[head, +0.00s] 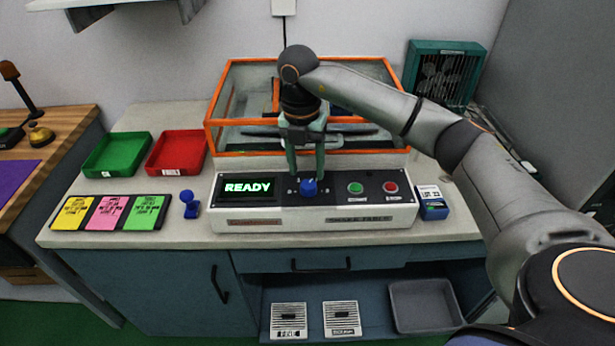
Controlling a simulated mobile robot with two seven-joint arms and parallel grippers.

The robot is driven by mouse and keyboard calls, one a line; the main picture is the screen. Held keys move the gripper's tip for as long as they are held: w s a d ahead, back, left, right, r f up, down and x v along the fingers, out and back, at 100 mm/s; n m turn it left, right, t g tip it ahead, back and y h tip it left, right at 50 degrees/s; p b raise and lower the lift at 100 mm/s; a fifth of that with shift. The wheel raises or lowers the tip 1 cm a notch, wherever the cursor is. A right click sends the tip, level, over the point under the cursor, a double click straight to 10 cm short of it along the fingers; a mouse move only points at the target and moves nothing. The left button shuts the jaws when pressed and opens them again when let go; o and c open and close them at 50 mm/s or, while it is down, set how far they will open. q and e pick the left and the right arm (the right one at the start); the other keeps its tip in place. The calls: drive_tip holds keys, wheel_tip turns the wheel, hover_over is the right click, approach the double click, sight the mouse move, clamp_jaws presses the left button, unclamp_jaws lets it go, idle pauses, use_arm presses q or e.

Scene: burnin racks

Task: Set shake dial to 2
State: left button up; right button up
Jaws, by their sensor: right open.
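The control box (318,212) stands at the front of the bench, with a screen (248,188) that reads READY in green. The blue shake dial (308,187) sits on the box to the right of the screen. Its pointer and marks are too small to read. My right gripper (306,175) points down from above, with its fingers at the dial's back edge. The jaws are open, and I cannot tell whether they touch the dial. A green button (355,188) and a red button (390,187) are to the right of the dial. My left gripper is not in view.
An orange-framed clear case (222,137) stands behind the box. Green (117,154) and red (176,152) trays, coloured cards (110,212) and a blue stamp-like object (189,204) are to the left. A small blue box (432,203) is close on the right.

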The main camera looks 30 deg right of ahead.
sight(304, 183)
wheel_tip(304, 183, up, 8)
drive_tip(key=shift+w+a+r+p, duration=0.15)
drive_tip(key=shift+w+r+p, duration=0.05)
drive_tip(key=shift+r+p, duration=0.1)
drive_tip(key=shift+f, duration=0.1)
idle(0.3)
